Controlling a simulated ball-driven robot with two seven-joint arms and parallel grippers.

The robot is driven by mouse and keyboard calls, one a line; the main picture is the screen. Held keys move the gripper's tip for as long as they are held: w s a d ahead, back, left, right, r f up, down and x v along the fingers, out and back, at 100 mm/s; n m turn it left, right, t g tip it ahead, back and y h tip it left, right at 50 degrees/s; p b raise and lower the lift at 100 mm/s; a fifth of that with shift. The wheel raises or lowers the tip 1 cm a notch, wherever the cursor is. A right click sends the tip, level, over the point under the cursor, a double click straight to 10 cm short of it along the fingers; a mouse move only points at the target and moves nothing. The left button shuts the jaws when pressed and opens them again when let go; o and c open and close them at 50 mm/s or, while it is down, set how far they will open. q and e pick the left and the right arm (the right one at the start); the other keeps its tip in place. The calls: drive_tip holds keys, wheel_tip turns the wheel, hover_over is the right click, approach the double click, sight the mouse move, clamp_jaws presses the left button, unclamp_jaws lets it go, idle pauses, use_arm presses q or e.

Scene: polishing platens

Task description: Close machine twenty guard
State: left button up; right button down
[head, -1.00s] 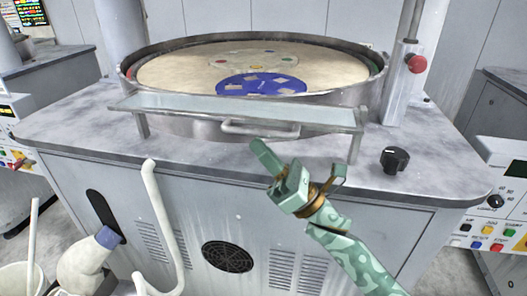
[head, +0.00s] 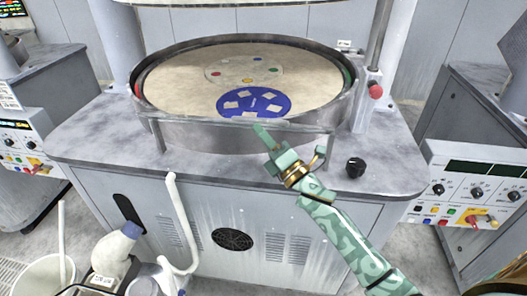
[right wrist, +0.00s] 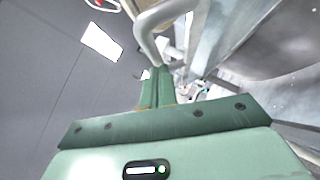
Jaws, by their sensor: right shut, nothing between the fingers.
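The guard (head: 200,124) is a clear panel in a grey metal frame across the front rim of the round platen (head: 175,80). It shows as a thin strip, low in front of the platen. My right gripper (head: 262,134) is shut and empty, its fingertips at the guard's front edge, right of its middle. In the right wrist view a curved grey handle (right wrist: 150,30) lies just beyond my closed fingertips (right wrist: 157,72); whether they touch I cannot tell. The handle is not clear in the head view. My left gripper is not in view.
A blue disc (head: 253,103) with pale pieces lies on the platen. A black knob (head: 355,168) stands on the worktop, and a red button (head: 376,91) on the post. A bent white pipe (head: 180,220) and a bucket (head: 42,278) stand at front left. Control panels flank the machine.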

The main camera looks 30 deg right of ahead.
drive_tip(key=w+d+r+m+g+h+p, duration=0.1)
drive_tip(key=w+r+m+p, duration=0.1)
drive_tip(key=p, duration=0.3)
drive_tip(key=w+d+r+m+g+h+p, duration=0.1)
drive_tip(key=w+d+r+m+p, duration=0.1)
drive_tip(key=p, duration=0.3)
drive_tip(key=w+d+r+m+g+h+p, duration=0.1)
drive_tip(key=w+r+m+g+p, duration=0.1)
drive_tip(key=p, duration=0.4)
drive_tip(key=shift+w+d+r+m, duration=0.15)
drive_tip(key=shift+w+d+r, duration=0.05)
drive_tip(key=shift+r, duration=0.2)
drive_tip(key=shift+w+d+r+m, duration=0.15)
drive_tip(key=shift+w+r, duration=0.05)
drive_tip(key=shift+r, duration=0.15)
drive_tip(key=shift+w+d+r, duration=0.15)
drive_tip(key=shift+w+d, duration=0.2)
drive_tip(key=shift+w, duration=0.2)
drive_tip(key=shift+w+d+r, duration=0.15)
drive_tip(key=shift+w+d, duration=0.2)
drive_tip(key=shift+w, duration=0.15)
drive_tip(key=shift+r, duration=0.1)
